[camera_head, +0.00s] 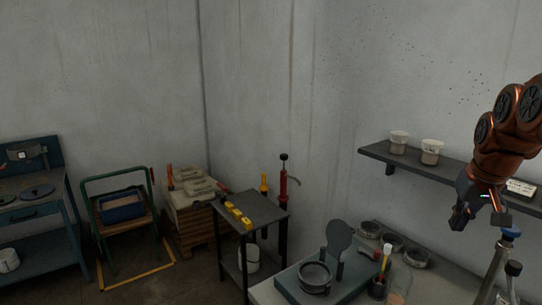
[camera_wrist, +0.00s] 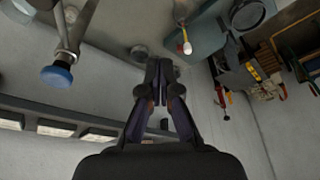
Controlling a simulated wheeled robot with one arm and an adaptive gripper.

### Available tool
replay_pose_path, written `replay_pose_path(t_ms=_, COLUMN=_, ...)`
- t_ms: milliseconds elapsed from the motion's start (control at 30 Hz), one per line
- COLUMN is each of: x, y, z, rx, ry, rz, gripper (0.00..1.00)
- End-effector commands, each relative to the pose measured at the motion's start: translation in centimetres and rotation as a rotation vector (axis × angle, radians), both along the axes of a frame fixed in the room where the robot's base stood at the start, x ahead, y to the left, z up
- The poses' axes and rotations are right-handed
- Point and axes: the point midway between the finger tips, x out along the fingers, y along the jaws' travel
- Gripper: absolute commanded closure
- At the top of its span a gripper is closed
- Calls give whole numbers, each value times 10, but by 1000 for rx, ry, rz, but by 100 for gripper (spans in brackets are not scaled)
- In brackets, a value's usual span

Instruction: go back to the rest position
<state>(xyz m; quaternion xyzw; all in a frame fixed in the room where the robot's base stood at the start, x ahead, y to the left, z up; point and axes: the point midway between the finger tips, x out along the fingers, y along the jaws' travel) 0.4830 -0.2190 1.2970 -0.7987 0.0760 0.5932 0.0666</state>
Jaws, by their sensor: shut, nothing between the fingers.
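My gripper (camera_head: 478,215) hangs at the right of the head view from my orange and black arm, in front of the wall shelf (camera_head: 400,160) and above the bench. In the wrist view its dark fingers (camera_wrist: 158,72) meet at the tips, shut and empty. It appears clear of everything around it. A metal pipe with a blue knob (camera_head: 511,233) stands below and to the right of it; the knob also shows in the wrist view (camera_wrist: 57,76).
Two pale tubs (camera_head: 431,152) stand on the shelf. The bench below holds a grey fixture (camera_head: 316,277), a yellow-handled tool (camera_head: 384,262) and several round rings. A small dark table (camera_head: 256,207), a green-framed cart (camera_head: 122,206) and a blue workbench (camera_head: 30,222) stand farther left.

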Motion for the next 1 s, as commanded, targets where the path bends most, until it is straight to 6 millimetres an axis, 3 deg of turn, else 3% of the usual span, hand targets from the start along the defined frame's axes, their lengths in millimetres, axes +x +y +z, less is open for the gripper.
replay_pose_path(t_ms=33, x=-8, y=21, z=-6, rx=4, ry=19, rz=33, gripper=100)
replay_pose_path(t_ms=200, x=-36, y=80, z=-28, rx=13, ry=79, rz=112, gripper=100)
replay_pose_path(t_ms=500, x=-112, y=160, z=-78, rx=25, ry=205, rz=203, gripper=100)
replay_pose_path(t_ms=733, x=-184, y=197, z=-121, rx=26, ry=310, rz=230, gripper=100)
replay_pose_path(t_ms=1000, x=-264, y=216, z=-167, rx=26, ry=413, rz=217, gripper=100)
